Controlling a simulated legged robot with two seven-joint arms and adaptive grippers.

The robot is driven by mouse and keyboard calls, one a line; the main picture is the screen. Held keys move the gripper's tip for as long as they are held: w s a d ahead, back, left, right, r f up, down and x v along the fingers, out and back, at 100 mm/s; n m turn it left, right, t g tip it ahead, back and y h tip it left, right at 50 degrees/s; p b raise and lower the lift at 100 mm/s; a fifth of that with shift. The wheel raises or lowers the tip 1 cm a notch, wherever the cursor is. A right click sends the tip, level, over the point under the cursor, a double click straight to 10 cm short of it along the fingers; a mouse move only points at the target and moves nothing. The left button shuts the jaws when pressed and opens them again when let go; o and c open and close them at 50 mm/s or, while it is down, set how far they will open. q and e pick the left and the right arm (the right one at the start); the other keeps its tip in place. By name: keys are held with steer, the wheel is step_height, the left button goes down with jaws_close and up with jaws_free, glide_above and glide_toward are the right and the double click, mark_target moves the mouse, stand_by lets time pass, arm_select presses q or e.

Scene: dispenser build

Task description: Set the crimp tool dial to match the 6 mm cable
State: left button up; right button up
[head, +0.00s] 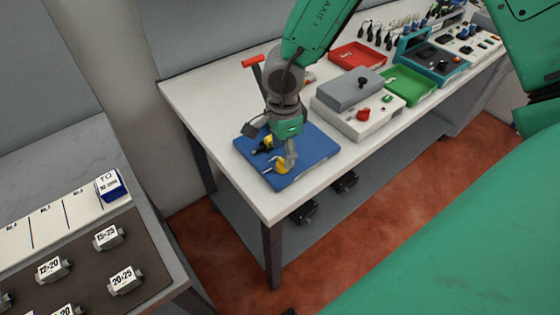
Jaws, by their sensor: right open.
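A blue mat (305,168) lies at the near end of the white bench. On it is a small tool with yellow and black parts (264,145), probably the crimp tool, partly hidden by my right gripper. My right gripper (287,163) points down over the mat, with its tips close to a yellow part at the mat's near side. It is open; whether it touches the tool I cannot tell. The dial and its setting are too small to read. Several dark cables (378,36) hang at the back of the bench; which is 6 mm I cannot tell. My left gripper is not in view.
A grey-topped box with a red knob (362,115) stands right of the mat. Behind are a red tray (352,56), a green tray (411,82) and a teal-framed unit (440,66). A red-topped handle (253,62) stands near the wall. A counter with labelled blocks (108,237) is at left.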

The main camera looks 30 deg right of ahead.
mark_target(282, 161)
steer(key=f, duration=0.1)
steer(key=d+f, duration=0.1)
steer(key=f, duration=0.1)
steer(key=shift+s, duration=0.1)
steer(key=shift+f, duration=0.3)
steer(key=shift+a+f, duration=0.15)
steer(key=shift+a, duration=1)
steer(key=shift+c, duration=1.3)
steer(key=c, duration=0.7)
steer(key=shift+d, duration=0.4)
steer(key=shift+c, duration=0.9)
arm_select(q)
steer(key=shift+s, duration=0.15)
arm_select(e)
steer(key=shift+s+d, duration=0.1)
steer(key=shift+d, duration=0.25)
